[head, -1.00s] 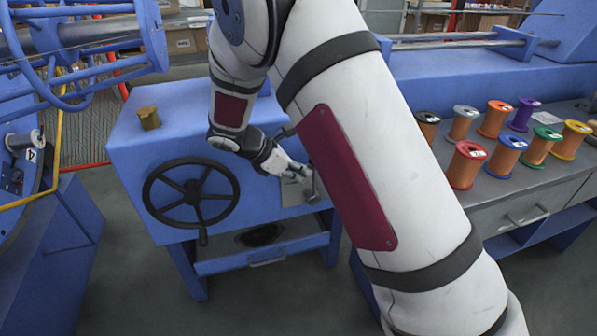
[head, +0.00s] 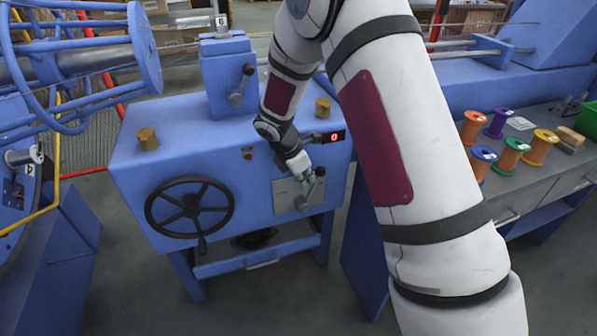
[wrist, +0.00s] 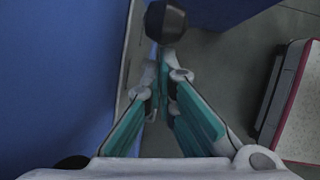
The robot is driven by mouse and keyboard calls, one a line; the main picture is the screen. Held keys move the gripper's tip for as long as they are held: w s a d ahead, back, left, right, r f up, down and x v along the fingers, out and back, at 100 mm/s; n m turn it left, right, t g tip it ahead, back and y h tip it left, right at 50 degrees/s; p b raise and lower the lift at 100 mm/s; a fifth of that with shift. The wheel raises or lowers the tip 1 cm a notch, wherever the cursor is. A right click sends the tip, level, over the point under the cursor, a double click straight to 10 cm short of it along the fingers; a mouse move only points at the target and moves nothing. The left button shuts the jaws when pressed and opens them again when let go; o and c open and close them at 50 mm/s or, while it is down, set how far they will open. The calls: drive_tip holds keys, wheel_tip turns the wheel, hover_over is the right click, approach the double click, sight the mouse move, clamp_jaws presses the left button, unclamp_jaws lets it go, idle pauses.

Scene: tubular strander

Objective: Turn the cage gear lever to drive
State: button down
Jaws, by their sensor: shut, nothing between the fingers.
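The cage gear lever (head: 309,192) is a grey handle with a dark knob, on a pale plate (head: 287,196) on the front of the blue machine. It slants up and to the right. My gripper (head: 307,173) is shut and empty, close to the knob end of the lever. In the wrist view the closed fingertips (wrist: 170,62) point toward a dark round knob (wrist: 165,21) just ahead of them. I cannot tell whether they touch it. The lever's shaft is hidden in the wrist view.
A black handwheel (head: 190,208) is left of the plate. A small display (head: 334,137) shows a red 0. Wire spools (head: 511,155) stand on the bench at right. Grey floor is open in front.

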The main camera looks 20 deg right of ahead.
drive_tip(key=shift+d+y+p, duration=0.6)
drive_tip(key=shift+d+p, duration=0.3)
drive_tip(key=shift+d+f+p, duration=0.25)
drive_tip(key=shift+d+p, duration=0.1)
drive_tip(key=shift+d, duration=0.2)
